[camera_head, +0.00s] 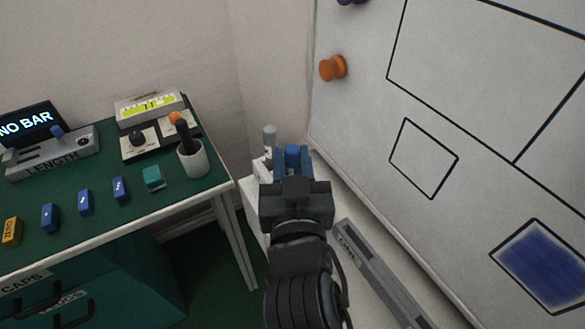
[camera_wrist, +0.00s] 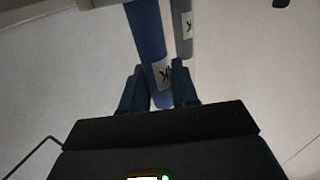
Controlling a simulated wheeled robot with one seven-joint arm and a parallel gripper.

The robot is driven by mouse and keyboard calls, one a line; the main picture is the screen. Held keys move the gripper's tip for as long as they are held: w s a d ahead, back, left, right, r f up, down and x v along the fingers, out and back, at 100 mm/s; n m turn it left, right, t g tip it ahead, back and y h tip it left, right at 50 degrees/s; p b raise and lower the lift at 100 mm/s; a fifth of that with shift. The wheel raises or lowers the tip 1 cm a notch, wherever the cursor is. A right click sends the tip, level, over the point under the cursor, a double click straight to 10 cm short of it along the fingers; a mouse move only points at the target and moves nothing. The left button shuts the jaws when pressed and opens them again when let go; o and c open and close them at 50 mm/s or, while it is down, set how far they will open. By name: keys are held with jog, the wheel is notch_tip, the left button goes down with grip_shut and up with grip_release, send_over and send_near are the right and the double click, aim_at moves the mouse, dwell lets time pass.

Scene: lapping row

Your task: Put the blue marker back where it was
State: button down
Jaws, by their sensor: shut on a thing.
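The blue marker (camera_head: 292,153) is between the fingers of my gripper (camera_head: 291,163) in the head view, largely hidden by the gripper. In the wrist view the blue marker (camera_wrist: 147,40) runs up from between the two fingers, with a white lettered label near them. My gripper (camera_wrist: 158,88) is shut on it. A grey marker (camera_head: 269,138) stands upright just left of it, over a white ledge (camera_head: 252,188). The grey marker (camera_wrist: 183,30) also shows beside the blue one in the wrist view. Whether the blue marker's lower end touches a holder is hidden.
The whiteboard (camera_head: 440,110) rises close on the right, with outlined boxes, one filled blue (camera_head: 545,266), and an orange knob (camera_head: 333,68). A grey labelled tray (camera_head: 380,275) lies below it. A green table (camera_head: 100,225) with small blocks and a cup (camera_head: 193,160) stands left.

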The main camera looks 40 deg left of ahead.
jog(key=shift+f, duration=0.8)
jog(key=shift+f, duration=0.1)
jog(key=shift+s+d+f+b, duration=0.1)
jog(key=shift+f+b, duration=0.6)
jog(key=shift+b, duration=0.05)
jog(key=c, duration=0.9)
grip_release()
jog(key=shift+f, duration=0.2)
jog(key=shift+o, duration=0.2)
jog(key=shift+r, duration=0.1)
jog(key=shift+r+p, duration=0.55)
jog(key=shift+p, duration=0.1)
jog(key=b+v, duration=0.2)
jog(key=v, duration=0.9)
jog(key=shift+s+d+r, duration=0.25)
jog(key=shift+s+r, duration=0.1)
jog(key=shift+r, duration=0.05)
